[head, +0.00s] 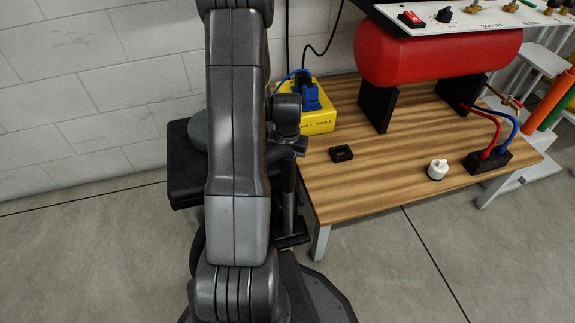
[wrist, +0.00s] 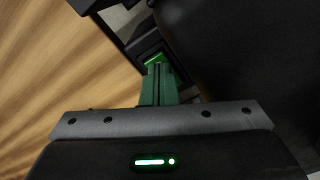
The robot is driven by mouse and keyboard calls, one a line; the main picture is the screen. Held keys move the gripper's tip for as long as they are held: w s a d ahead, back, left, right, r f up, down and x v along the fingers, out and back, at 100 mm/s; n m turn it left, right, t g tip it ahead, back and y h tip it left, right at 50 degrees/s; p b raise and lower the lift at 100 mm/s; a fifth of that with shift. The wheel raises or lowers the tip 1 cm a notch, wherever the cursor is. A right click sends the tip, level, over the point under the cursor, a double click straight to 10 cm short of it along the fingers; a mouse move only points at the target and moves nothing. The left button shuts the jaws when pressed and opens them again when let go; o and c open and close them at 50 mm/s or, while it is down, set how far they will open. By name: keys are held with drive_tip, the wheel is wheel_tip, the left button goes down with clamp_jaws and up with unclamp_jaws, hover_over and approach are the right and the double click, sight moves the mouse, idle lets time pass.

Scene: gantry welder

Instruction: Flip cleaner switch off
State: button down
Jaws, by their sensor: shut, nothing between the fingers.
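In the wrist view a green-lit switch (wrist: 152,60) sits in a black housing (wrist: 146,46), just beyond the fingertips. In the head view a dark machine (head: 184,168), which looks like the cleaner, stands on the floor by the wall, left of the table. My arm hides much of it, and the switch is not visible there.
The wooden table (head: 385,187) is close on the right. It carries a yellow socket box (head: 318,122), a small black block (head: 341,153), a white knob-like piece (head: 437,169) and a red tank (head: 435,57). A block wall (head: 90,90) stands behind. Floor in front is clear.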

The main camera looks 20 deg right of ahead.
drive_tip(key=shift+r+p, duration=2.25)
drive_tip(key=shift+r, duration=1.1)
drive_tip(key=shift+f, duration=0.1)
drive_tip(key=shift+f+b, duration=2.55)
drive_tip(key=shift+f, duration=0.9)
drive_tip(key=shift+r, duration=0.1)
drive_tip(key=shift+f+b, duration=0.3)
drive_tip(key=shift+f, duration=0.1)
wheel_tip(320, 180, up, 10)
drive_tip(key=p, duration=0.7)
drive_tip(key=shift+f, duration=0.1)
